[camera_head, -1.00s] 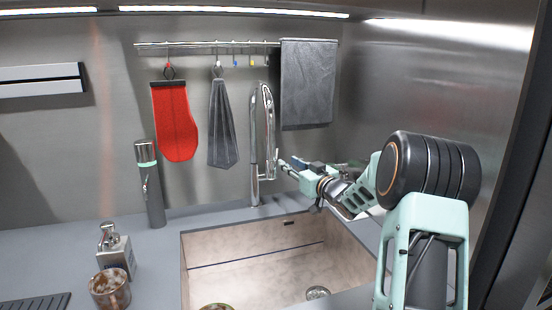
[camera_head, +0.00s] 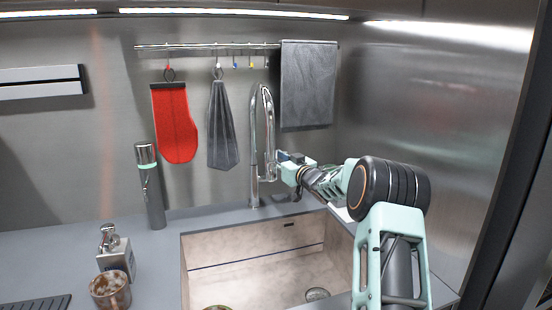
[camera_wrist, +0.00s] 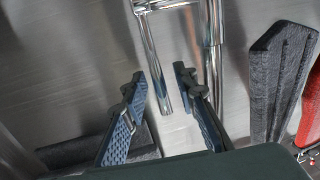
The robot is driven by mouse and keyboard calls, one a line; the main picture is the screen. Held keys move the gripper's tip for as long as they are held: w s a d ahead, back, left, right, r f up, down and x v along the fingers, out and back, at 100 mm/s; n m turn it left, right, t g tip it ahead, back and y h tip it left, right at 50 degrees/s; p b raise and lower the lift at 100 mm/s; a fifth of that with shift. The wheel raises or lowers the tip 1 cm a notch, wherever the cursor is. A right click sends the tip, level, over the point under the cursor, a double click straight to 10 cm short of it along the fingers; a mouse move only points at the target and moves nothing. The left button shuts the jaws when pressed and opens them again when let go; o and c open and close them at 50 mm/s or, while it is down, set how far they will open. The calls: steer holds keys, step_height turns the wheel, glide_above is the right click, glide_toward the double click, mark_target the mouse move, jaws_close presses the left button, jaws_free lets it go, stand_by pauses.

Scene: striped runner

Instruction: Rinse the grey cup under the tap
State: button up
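The chrome tap (camera_head: 268,130) stands behind the sink (camera_head: 215,259), its spout hanging over the basin. My gripper (camera_head: 282,158) is beside the spout, on its right. In the wrist view my gripper (camera_wrist: 159,76) is open, its two dark fingers apart and empty. The tap's spout (camera_wrist: 158,70) shows in the gap between the fingers; I cannot tell whether it lies between them or beyond. I cannot make out a clearly grey cup. A brown mottled cup (camera_head: 111,291) stands on the counter at lower left. A round rim (camera_head: 217,307) is cut off at the sink's bottom edge.
A soap bottle (camera_head: 116,252) and a tall dark flask (camera_head: 150,187) stand left of the sink. A red mitt (camera_head: 175,122), a grey folded cloth (camera_head: 222,125) and a grey towel (camera_head: 308,85) hang from the rail. A steel wall (camera_head: 430,110) bounds the right side.

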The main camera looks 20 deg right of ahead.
steer(key=shift+c, duration=0.5)
jaws_close()
steer(key=shift+f, duration=0.1)
steer(key=b, duration=0.3)
steer(key=shift+s+f+t, duration=0.25)
steer(key=shift+f+t, duration=0.1)
steer(key=shift+t, duration=0.05)
steer(key=t+b, duration=0.1)
steer(key=b, duration=0.3)
steer(key=s+t+b, duration=0.1)
steer(key=b, duration=0.2)
steer(key=shift+s+f+n+y+b, duration=0.15)
steer(key=shift+s+n+y+b, duration=0.1)
steer(key=shift+n+y+b, duration=0.1)
